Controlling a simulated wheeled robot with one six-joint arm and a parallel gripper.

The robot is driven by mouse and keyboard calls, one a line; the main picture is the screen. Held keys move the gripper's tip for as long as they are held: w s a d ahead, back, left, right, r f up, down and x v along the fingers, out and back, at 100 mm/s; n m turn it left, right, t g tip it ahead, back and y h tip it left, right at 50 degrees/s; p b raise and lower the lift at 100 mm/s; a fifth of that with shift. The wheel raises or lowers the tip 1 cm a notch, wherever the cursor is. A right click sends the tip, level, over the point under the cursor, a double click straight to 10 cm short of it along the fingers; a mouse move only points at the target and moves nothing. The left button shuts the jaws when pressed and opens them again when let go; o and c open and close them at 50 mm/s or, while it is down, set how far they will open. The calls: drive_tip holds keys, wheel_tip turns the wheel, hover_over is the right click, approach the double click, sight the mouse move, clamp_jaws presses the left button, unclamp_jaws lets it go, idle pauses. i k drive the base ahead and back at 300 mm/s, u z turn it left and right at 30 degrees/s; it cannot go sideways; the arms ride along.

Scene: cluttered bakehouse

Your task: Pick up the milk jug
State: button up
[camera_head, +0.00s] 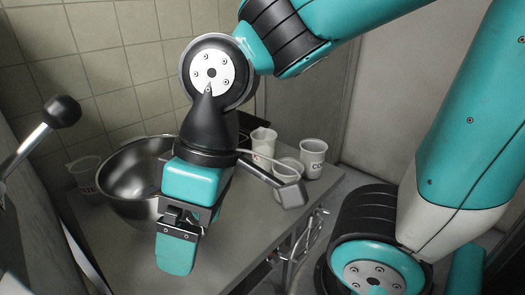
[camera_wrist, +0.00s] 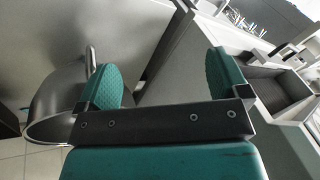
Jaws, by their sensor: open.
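I cannot tell for sure which vessel is the milk jug. In the head view, a white jug-like container (camera_head: 263,143) with red marks stands on the metal counter, behind my wrist. A white cup (camera_head: 287,172) and a white cup with dark lettering (camera_head: 312,157) stand close by it. Another pale container (camera_head: 85,173) stands at the left by the wall. My gripper (camera_head: 176,250) hangs over the counter's front, in front of these vessels and apart from them. In the wrist view my gripper (camera_wrist: 166,78) has its teal fingers wide apart with nothing between them.
A large steel bowl (camera_head: 130,172) stands on the counter (camera_head: 235,240) left of my wrist; a steel bowl also shows in the wrist view (camera_wrist: 55,100). A lever with a black knob (camera_head: 62,111) juts in at the left. The tiled wall (camera_head: 100,60) is behind.

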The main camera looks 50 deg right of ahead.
sight(264, 139)
drive_tip(key=z, duration=2.55)
drive_tip(key=i, duration=1)
drive_tip(key=u, duration=2)
